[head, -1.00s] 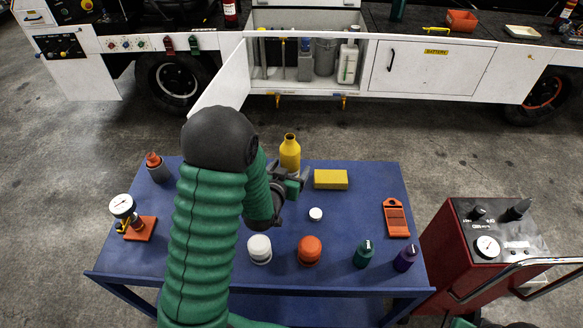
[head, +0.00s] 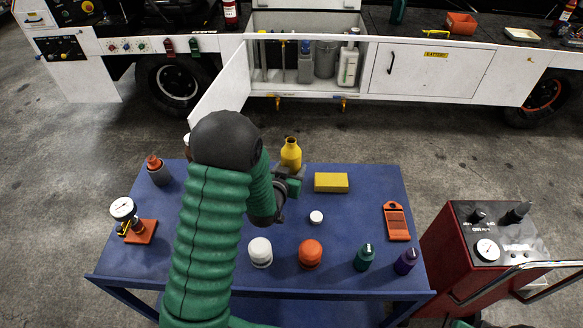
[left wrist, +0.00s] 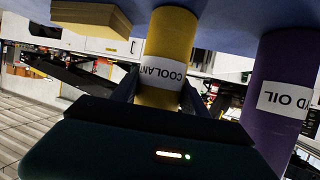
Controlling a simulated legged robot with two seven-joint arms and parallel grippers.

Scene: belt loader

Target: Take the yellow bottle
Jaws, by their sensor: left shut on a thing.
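The yellow bottle (head: 291,150) stands upright at the back edge of the blue table. In the left wrist view the yellow bottle (left wrist: 168,45) shows upside down, with a white "COOLANT" label. My left gripper (head: 290,174) is shut on its body, one finger on each side. The left wrist view shows the fingers (left wrist: 158,98) against the bottle below the label. The bottle's lower part is hidden by the gripper in the head view.
A purple bottle (left wrist: 285,95) stands close beside in the left wrist view. A yellow block (head: 331,182) lies right of the gripper, with a small white cap (head: 316,217) in front. Several caps and small bottles line the blue table's (head: 350,262) front. A red cart (head: 455,255) stands right.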

